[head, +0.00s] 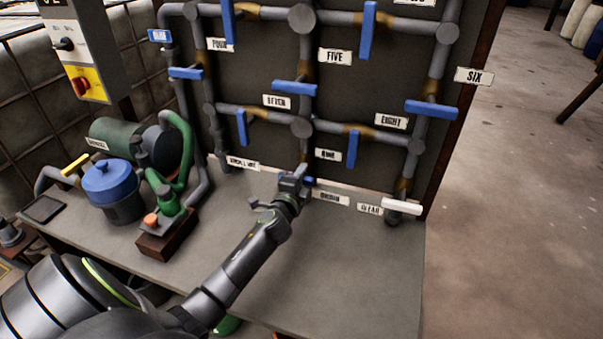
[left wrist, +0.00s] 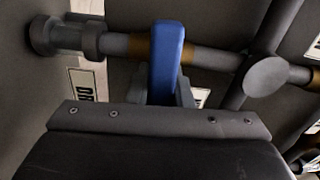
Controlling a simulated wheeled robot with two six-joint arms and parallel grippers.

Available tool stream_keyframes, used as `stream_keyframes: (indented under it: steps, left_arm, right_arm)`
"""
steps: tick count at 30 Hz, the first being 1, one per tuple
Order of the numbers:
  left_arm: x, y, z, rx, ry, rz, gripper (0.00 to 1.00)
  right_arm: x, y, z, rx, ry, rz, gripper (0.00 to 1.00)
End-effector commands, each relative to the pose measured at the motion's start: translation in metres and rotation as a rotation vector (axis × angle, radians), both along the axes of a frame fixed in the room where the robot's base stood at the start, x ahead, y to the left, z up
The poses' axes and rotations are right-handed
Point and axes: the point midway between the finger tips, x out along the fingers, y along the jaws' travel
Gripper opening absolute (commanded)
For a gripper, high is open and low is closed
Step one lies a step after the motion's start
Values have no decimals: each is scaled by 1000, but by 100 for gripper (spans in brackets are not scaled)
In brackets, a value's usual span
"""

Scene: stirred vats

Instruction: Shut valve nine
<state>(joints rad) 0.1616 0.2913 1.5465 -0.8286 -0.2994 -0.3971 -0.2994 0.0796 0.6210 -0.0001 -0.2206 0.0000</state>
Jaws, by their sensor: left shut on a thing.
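The label reading NINE (head: 328,155) is on the dark board, right of a short vertical pipe low in the middle. The blue handle of valve nine (head: 309,180) shows only as a small piece beside my left gripper (head: 294,178), which hides the rest. In the left wrist view the blue handle (left wrist: 168,58) stands across the grey pipe (left wrist: 212,58) with its brass-coloured section. Its lower end is between the fingers of my left gripper (left wrist: 164,97), which is shut on it. My right gripper is not in view.
Other blue handles are close by: one hanging at the right (head: 352,150), one at the left (head: 242,128), and one crosswise above (head: 294,88). A green pump (head: 165,195) and blue-lidded pot (head: 110,185) stand left on the bench (head: 340,260).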

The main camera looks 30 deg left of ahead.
Motion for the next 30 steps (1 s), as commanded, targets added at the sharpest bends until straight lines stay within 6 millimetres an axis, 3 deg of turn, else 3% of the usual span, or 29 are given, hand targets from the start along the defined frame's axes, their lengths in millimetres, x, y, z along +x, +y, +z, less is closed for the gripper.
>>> stream_keyframes:
  steps: [22, 23, 24, 27, 30]
  left_arm:
    - [0, 0, -2, 85, 22, 0, 0]
    - [0, 0, -2, 85, 22, 0, 23]
    - [0, 0, -2, 84, 22, 0, 28]
    - [0, 0, -2, 83, 22, 0, 41]
    - [0, 0, -2, 83, 21, 0, 41]
  right_arm:
    - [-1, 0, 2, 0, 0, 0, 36]
    - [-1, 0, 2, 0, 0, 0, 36]
    - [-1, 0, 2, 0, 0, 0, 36]
    - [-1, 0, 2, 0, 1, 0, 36]
    - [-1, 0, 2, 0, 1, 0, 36]
